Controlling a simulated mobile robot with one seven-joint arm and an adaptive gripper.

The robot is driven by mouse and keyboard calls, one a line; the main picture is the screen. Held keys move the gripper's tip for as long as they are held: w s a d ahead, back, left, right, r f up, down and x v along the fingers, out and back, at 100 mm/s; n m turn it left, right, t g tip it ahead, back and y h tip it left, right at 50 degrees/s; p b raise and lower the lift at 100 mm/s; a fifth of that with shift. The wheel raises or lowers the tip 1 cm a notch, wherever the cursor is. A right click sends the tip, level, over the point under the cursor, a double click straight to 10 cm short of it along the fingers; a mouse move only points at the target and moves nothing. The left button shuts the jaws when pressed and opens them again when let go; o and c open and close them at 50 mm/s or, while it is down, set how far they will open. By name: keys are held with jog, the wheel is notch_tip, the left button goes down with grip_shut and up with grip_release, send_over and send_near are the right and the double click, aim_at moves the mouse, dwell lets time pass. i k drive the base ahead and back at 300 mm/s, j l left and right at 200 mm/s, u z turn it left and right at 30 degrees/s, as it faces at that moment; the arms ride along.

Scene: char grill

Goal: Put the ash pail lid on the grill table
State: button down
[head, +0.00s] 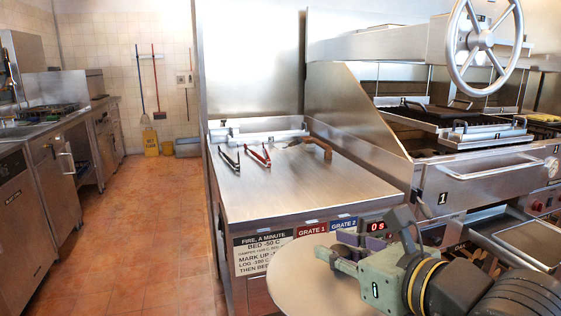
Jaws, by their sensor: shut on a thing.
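My gripper (338,258) is at the bottom middle of the head view, shut on a large round pale disc, the ash pail lid (300,286). The lid is in front of the near edge of the grill table and is cut off by the picture's bottom edge. The grill table (300,195) is a bare steel top in the middle of the view. The lid appears apart from the table, but its height against the tabletop is hard to tell. My wrist hides part of the lid's right side.
Black tongs (229,160), red-handled tongs (259,156) and a brown-handled tool (318,148) lie toward the table's back. The table's front half is clear. A grill with a large handwheel (482,40) stands at right. An open tiled aisle (150,220) runs at left.

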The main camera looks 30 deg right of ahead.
aim_at(310, 188)
jog(key=i+l, duration=0.8)
